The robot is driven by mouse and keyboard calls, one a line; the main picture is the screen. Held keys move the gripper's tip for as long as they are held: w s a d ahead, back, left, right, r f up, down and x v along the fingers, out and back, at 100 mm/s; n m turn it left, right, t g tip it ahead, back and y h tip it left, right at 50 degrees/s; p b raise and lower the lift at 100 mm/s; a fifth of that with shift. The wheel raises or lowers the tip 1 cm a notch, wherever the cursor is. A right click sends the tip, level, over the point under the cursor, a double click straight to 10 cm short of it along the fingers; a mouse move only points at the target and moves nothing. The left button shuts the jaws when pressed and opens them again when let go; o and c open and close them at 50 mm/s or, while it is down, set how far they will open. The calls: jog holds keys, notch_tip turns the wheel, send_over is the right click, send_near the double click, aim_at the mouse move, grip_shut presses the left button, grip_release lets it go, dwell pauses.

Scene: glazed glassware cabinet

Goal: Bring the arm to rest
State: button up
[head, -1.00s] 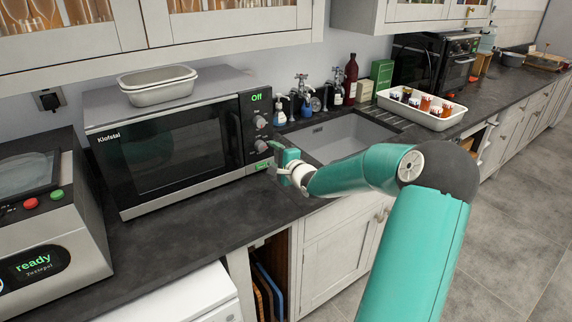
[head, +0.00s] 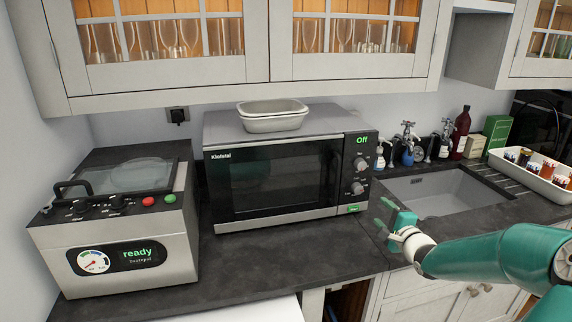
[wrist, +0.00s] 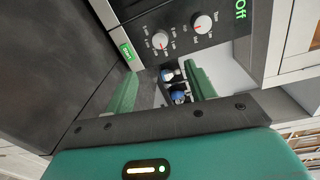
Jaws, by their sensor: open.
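My gripper (head: 387,212) is in front of the microwave's lower right corner, above the dark countertop (head: 290,262). Its two green fingers stand apart with nothing between them in the wrist view (wrist: 160,88). My teal arm reaches in from the right edge of the head view. The microwave (head: 275,180) is shut and its display reads "Off". Its knobs (wrist: 203,24) show close up in the wrist view. I cannot tell the exact gap between the fingers and the microwave.
A vacuum sealer-like machine (head: 120,225) reading "ready" stands at the left. The glazed cabinet (head: 160,40) with glassware hangs above. The sink (head: 440,190), bottles (head: 461,133) and a white tray of jars (head: 530,175) are at the right. The counter's front middle is clear.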

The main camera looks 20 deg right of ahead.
jog(key=s+a+r+n+g+h, duration=0.1)
jog(key=s+a+n+g+h, duration=0.2)
jog(key=a+n+g, duration=0.8)
jog(key=s+a+r+n+y, duration=0.2)
jog(key=s+a+n, duration=0.2)
jog(key=s+a, duration=0.7)
jog(key=s+a+r+n+y, duration=0.2)
jog(key=s+a+n, duration=0.3)
jog(key=s+a, duration=0.5)
jog(key=s+r, duration=0.1)
jog(key=s, duration=0.1)
jog(key=shift+s+a+g, duration=0.3)
jog(key=shift+s+a, duration=0.1)
jog(key=shift+r, duration=0.1)
